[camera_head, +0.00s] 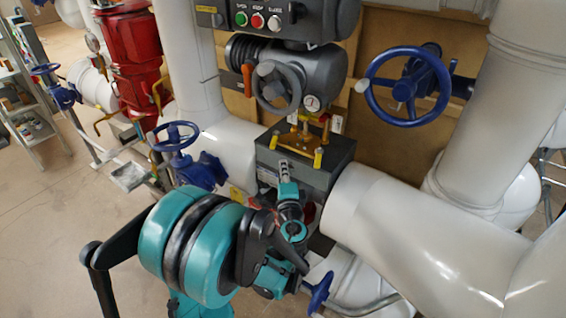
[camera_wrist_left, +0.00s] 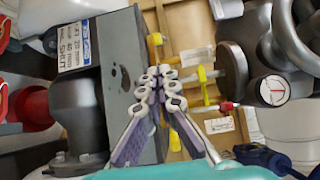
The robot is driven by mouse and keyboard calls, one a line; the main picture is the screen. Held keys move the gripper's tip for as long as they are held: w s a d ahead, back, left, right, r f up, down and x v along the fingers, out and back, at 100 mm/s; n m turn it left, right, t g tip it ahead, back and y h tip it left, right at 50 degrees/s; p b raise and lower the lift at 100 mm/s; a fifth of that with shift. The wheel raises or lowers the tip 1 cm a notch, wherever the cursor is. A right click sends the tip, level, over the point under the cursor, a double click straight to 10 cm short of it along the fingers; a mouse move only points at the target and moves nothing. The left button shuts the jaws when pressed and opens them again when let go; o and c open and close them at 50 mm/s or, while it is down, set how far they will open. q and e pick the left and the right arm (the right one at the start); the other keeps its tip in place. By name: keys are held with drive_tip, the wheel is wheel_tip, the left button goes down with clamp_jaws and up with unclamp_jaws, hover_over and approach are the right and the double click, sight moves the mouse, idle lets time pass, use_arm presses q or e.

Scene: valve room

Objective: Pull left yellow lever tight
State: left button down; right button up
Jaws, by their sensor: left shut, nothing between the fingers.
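A dark grey box (camera_head: 335,165) carries a brass plate (camera_head: 297,141) with small yellow levers on top. The left yellow lever (camera_head: 276,140) stands at the box's left side, and the right yellow lever (camera_head: 318,157) stands nearer its front right. My left gripper (camera_head: 283,166) is shut and empty, just in front of the box, below the left lever. In the left wrist view the gripper's fingers (camera_wrist_left: 158,78) meet in front of the grey box (camera_wrist_left: 120,75), with yellow lever parts (camera_wrist_left: 155,39) close behind them. Contact cannot be told. My right gripper is not in view.
A grey handwheel (camera_head: 277,86) and an orange lever (camera_head: 247,80) are above the box. A large blue handwheel (camera_head: 404,87) is at the right and a smaller blue one (camera_head: 176,136) at the left. A thick white pipe (camera_head: 400,215) borders the box on the right.

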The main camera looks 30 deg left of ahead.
sight(281, 151)
use_arm(q)
drive_tip(key=b+x, duration=0.1)
drive_tip(key=x, duration=0.7)
drive_tip(key=shift+w+a+f, duration=0.1)
drive_tip(key=shift+w+a, duration=0.05)
drive_tip(key=shift+w, duration=0.1)
drive_tip(key=shift+s, duration=0.1)
